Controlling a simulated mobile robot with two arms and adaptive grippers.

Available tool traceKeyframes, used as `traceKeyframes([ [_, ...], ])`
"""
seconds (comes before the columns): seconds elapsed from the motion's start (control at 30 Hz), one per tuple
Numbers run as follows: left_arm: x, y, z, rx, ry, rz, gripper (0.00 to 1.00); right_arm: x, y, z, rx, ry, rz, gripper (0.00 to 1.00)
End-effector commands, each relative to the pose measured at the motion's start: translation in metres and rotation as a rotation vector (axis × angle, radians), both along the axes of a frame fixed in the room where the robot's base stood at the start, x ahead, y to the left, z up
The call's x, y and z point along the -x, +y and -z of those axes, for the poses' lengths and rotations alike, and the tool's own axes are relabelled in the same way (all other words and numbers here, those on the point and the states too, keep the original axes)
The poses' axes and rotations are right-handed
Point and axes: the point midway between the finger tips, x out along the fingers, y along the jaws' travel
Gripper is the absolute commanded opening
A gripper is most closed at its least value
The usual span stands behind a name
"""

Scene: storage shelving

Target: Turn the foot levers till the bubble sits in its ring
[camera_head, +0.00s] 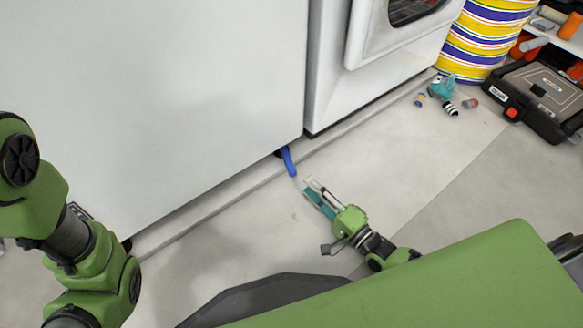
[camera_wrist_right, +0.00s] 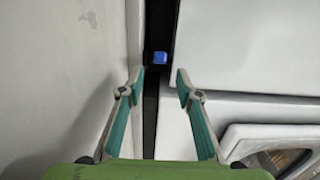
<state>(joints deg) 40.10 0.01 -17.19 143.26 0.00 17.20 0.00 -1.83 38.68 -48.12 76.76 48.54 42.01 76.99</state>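A blue foot lever (camera_head: 288,161) sticks out from under the front corner of a large white appliance (camera_head: 190,90), close to the floor. In the right wrist view the lever (camera_wrist_right: 159,57) shows as a small blue end in the dark gap, ahead of and between the fingertips. My right gripper (camera_head: 309,184) is low over the floor, just in front of the lever and apart from it. It is open and empty, as the spread fingers (camera_wrist_right: 160,82) show. My left arm is at the left edge; its gripper is out of view. No bubble or ring is visible.
A second white appliance (camera_head: 375,75) with a round door stands to the right. Small toys (camera_head: 440,87), a striped drum (camera_head: 485,35) and a black case (camera_head: 540,95) lie farther right. The floor (camera_head: 400,150) between is clear.

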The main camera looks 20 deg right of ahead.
Motion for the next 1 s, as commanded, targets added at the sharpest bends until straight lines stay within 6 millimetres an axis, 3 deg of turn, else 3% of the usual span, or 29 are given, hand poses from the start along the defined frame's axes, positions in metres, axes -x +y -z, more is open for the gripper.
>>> traceKeyframes([
  [0.1, 0.000, 0.000, 0.020, 0.000, 0.000, 0.000, 0.40, -0.027, 0.011, 0.004, -0.002, -0.006, 0.000, 0.32],
  [0.4, 0.000, 0.000, 0.045, -0.001, 0.000, 0.000, 0.40, -0.076, 0.031, 0.003, -0.001, -0.003, 0.001, 0.32],
  [0.6, 0.000, 0.000, 0.050, -0.001, -0.001, 0.000, 0.40, -0.088, 0.036, 0.001, 0.000, -0.001, 0.001, 0.32],
  [0.87, 0.000, 0.000, 0.049, -0.001, -0.001, 0.000, 0.40, -0.090, 0.036, 0.000, 0.000, 0.000, 0.001, 0.32],
  [0.9, 0.000, 0.000, 0.049, -0.001, -0.001, 0.000, 0.40, -0.090, 0.036, 0.000, 0.000, 0.000, 0.001, 0.29],
  [1.0, 0.000, 0.000, 0.049, -0.001, -0.001, 0.001, 0.40, -0.089, 0.036, 0.000, 0.000, 0.000, 0.001, 0.03],
])
